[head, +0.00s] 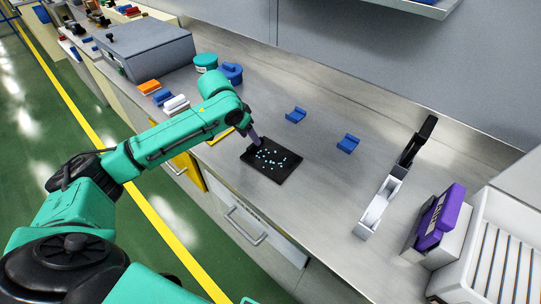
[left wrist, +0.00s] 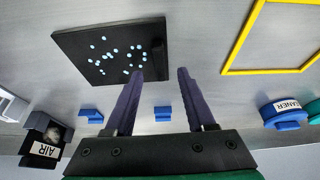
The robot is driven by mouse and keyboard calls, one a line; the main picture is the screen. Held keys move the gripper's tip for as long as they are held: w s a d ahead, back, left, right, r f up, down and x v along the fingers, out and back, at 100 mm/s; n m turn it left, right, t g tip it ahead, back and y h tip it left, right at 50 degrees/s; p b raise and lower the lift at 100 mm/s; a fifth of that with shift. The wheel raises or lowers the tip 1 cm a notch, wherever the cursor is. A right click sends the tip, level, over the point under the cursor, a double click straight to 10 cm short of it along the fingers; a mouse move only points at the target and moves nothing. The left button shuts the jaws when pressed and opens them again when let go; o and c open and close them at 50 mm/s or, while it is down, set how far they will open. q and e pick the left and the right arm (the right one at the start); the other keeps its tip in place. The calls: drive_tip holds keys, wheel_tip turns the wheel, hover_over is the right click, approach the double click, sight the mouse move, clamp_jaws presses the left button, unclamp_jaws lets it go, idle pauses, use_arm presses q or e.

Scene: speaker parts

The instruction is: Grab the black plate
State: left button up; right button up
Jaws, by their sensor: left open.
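The black plate (head: 271,160) lies flat on the metal bench, with several pale blue dots on its top. It also shows in the left wrist view (left wrist: 85,52). My left gripper (head: 256,139) is at the far edge of the plate in the head view. In the left wrist view its two purple fingers (left wrist: 160,73) are apart, with nothing held between them. One finger overlaps the plate's edge; I cannot tell whether it touches. My right gripper is not in view.
Two small blue blocks (head: 296,115) (head: 348,143) stand behind the plate. A yellow frame (left wrist: 271,70) lies beside it. A white holder (head: 379,205) and a purple-and-white box (head: 437,220) stand at right. Blue and green round containers (head: 230,72) stand at the back left.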

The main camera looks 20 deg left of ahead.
sight(254, 145)
use_arm(q)
drive_tip(key=x, duration=0.4)
drive_tip(key=shift+d, duration=0.1)
drive_tip(key=shift+w+f, duration=0.1)
drive_tip(key=shift+c, duration=1.2)
clamp_jaws()
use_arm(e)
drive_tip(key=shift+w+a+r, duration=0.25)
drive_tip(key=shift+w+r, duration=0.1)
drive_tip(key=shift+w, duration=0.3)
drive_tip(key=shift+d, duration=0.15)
